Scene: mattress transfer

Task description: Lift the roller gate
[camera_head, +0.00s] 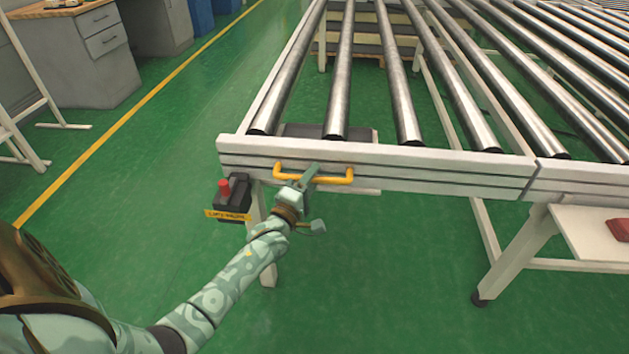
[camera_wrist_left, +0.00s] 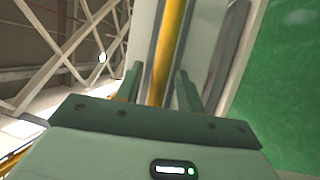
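The roller gate (camera_head: 470,165) is the white-edged front section of the roller conveyor, with steel rollers behind it. It lies level. A yellow handle (camera_head: 335,180) is fixed to its front face. My left gripper (camera_head: 310,174) is at the middle of this handle. In the left wrist view, the yellow bar (camera_wrist_left: 170,45) runs between the two fingers of my left gripper (camera_wrist_left: 160,88). The fingers are apart, with a visible gap on each side of the bar. My right gripper is not in view.
A black box with a red button (camera_head: 224,188) and a yellow label hangs left of the handle. A white leg (camera_head: 515,255) stands under the frame at the right. Grey desks (camera_head: 75,55) stand at the upper left. Green floor is clear in front.

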